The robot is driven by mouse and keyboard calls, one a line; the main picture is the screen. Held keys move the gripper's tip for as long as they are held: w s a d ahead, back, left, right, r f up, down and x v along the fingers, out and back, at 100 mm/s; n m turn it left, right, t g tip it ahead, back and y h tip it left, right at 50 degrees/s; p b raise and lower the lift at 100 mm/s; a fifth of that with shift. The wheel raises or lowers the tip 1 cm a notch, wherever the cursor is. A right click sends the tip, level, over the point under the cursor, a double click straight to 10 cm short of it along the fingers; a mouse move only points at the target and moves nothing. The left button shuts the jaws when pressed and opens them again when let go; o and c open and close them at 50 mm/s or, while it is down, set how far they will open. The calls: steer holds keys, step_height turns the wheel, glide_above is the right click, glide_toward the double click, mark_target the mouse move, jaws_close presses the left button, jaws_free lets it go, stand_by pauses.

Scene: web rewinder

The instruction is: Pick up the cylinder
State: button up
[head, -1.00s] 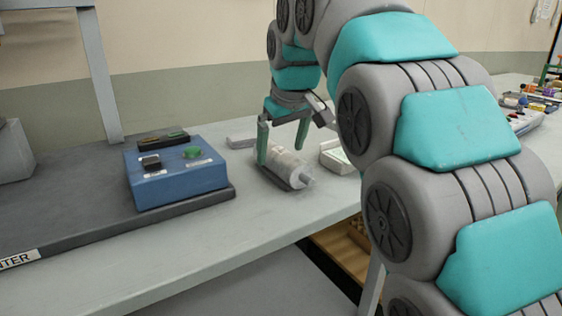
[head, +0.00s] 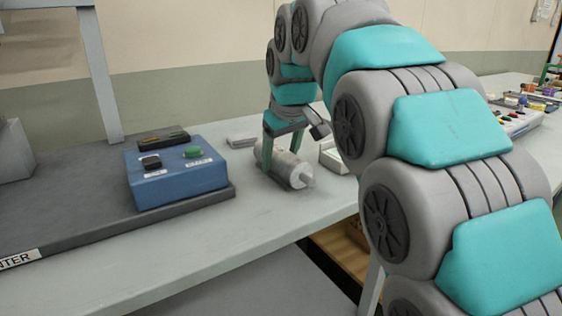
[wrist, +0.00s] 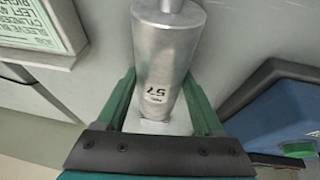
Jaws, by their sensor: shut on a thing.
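The cylinder (head: 287,168) is a silvery-grey metal roller with a narrower stub at its end. It lies on its side at the grey table, and I cannot tell if it is clear of the surface. In the wrist view the cylinder (wrist: 168,62) shows dark markings and lies between the two green fingers. My gripper (head: 279,168) points down over it, with a finger on each side. My gripper in the wrist view (wrist: 160,105) is shut on the cylinder. Its far end is partly hidden by the fingers in the head view.
A blue control box (head: 176,177) with green and black buttons stands left of the cylinder on a dark plate. A pale framed sign (wrist: 37,28) lies close by on the other side. A small grey block (head: 241,141) lies behind. The table front (head: 215,235) is clear.

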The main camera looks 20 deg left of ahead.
jaws_close()
steer(key=shift+r, duration=0.15)
stand_by(0.4)
